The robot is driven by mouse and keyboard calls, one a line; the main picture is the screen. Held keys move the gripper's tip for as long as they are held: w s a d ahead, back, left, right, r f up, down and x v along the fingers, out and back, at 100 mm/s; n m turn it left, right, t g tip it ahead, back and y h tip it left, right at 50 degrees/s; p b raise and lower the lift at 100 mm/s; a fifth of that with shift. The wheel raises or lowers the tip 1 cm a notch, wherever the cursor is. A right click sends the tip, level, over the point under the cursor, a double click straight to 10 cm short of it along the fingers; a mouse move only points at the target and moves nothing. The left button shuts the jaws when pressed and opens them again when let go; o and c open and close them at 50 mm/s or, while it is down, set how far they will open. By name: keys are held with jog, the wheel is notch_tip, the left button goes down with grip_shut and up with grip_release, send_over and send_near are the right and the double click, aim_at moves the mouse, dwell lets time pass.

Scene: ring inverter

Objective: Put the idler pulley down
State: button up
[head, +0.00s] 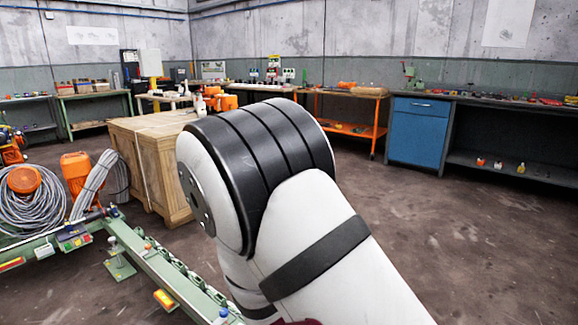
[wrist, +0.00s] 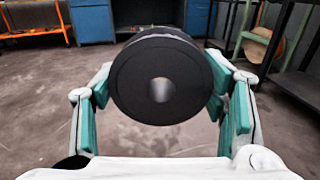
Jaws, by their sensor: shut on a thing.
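The idler pulley (wrist: 135,87) is a black round disc with a grey centre, seen face-on in the wrist view. My gripper (wrist: 160,97) is shut on it, with teal-padded fingers at its left and right sides. The pulley is held up, with the concrete floor showing below and behind it. In the head view my white and black arm fills the middle, and neither the gripper nor the pulley can be seen there.
A wooden crate (head: 150,165) stands left of my arm. A green rail frame (head: 160,268) and a cable coil (head: 30,200) are at lower left. Workbenches line the walls, one with a blue cabinet (head: 418,132). The floor (head: 480,235) at right is clear.

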notch_tip(320, 180, up, 25)
jog(key=n+t+y+p, duration=0.4)
jog(key=y+p, duration=0.1)
jog(key=p, duration=2.6)
jog(key=shift+s+n+t+y, duration=0.15)
jog(key=shift+n+t+y, duration=0.15)
jog(key=shift+t+y, duration=0.1)
